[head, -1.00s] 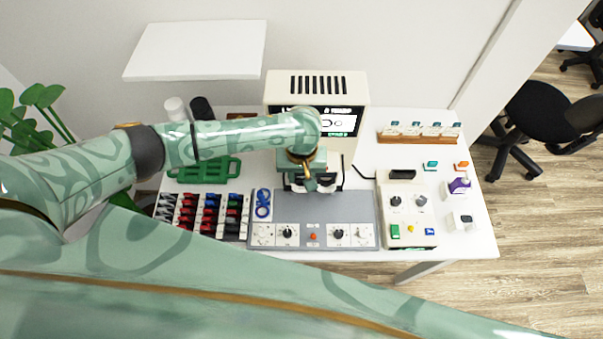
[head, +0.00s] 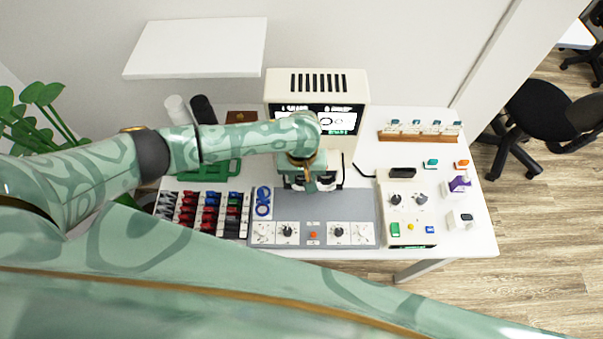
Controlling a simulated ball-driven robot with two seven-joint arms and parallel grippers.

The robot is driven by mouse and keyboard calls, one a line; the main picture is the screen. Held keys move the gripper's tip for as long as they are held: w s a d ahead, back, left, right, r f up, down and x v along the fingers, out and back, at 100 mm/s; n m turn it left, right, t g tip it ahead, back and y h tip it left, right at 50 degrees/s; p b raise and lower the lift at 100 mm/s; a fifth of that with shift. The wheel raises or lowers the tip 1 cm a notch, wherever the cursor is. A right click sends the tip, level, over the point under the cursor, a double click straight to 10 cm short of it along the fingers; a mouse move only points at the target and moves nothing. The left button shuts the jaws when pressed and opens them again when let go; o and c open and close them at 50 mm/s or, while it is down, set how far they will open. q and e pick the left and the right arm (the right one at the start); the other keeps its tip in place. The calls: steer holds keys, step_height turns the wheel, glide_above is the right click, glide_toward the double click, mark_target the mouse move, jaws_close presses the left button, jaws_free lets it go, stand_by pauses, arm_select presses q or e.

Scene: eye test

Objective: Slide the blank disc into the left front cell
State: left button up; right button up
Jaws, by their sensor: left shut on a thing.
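My left gripper (head: 312,179) points down just in front of the cream machine with a lit screen. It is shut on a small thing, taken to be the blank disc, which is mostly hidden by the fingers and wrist. Around the fingertips, at the back edge of the grey board (head: 345,205), is a dark and white holder (head: 339,184), largely covered by the gripper. I cannot make out its separate cells, nor tell whether the disc touches the left front one. My right gripper is not in view.
The cream machine (head: 357,90) stands close behind the gripper. A rack of red, blue and black pieces (head: 210,216) and blue rings (head: 263,203) lie left. A cream control box (head: 411,222) stands right. A green tray (head: 236,168) sits behind my forearm.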

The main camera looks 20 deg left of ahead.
arm_select(q)
steer(key=shift+f, duration=0.4)
steer(key=o, duration=1)
step_height(320, 180, up, 16)
steer(key=p, duration=0.6)
steer(key=shift+r, duration=0.1)
steer(key=shift+s, duration=0.15)
